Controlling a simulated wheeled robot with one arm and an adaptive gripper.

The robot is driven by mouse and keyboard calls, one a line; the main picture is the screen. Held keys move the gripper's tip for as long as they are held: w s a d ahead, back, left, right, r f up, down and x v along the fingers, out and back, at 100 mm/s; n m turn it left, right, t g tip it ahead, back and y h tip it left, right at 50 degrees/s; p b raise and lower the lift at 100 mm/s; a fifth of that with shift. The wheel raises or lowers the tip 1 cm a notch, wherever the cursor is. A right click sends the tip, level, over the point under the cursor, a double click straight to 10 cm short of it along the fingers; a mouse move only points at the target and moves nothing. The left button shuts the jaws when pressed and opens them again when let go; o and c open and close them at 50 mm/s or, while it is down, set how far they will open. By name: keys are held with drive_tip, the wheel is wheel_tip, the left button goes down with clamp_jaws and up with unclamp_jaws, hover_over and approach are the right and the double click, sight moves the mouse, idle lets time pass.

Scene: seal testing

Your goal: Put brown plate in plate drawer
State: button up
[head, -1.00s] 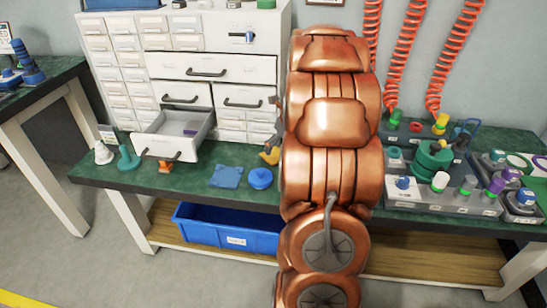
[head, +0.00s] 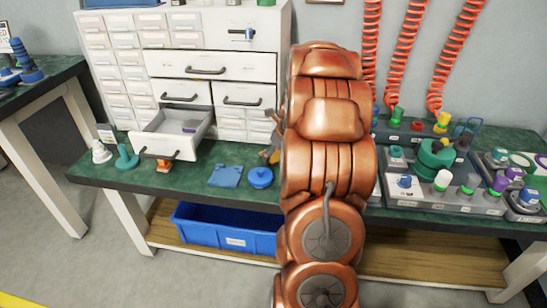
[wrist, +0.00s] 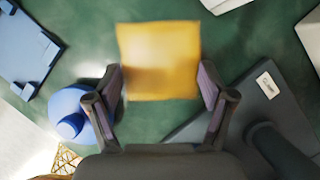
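The brown plate (wrist: 158,60), a yellow-brown square, looks slightly blurred between the fingertips of my gripper (wrist: 162,80) in the wrist view. The pads appear to meet its left and right edges, and it looks nearer the camera than the bench. In the head view my arm hides most of the gripper; a bit of the brown plate (head: 273,157) shows at the arm's left edge. One small drawer (head: 170,148) of the white cabinet is pulled out at the lower left, with a small purplish item inside. I cannot read which drawer is for plates.
A blue square plate (head: 225,176) and a round blue part (head: 260,178) lie on the green bench. White and teal cones (head: 126,157) stand left of the drawer. A grey fixture (head: 440,195) with colored parts is at the right. A blue bin (head: 225,230) sits below.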

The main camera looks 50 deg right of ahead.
clamp_jaws()
idle(0.5)
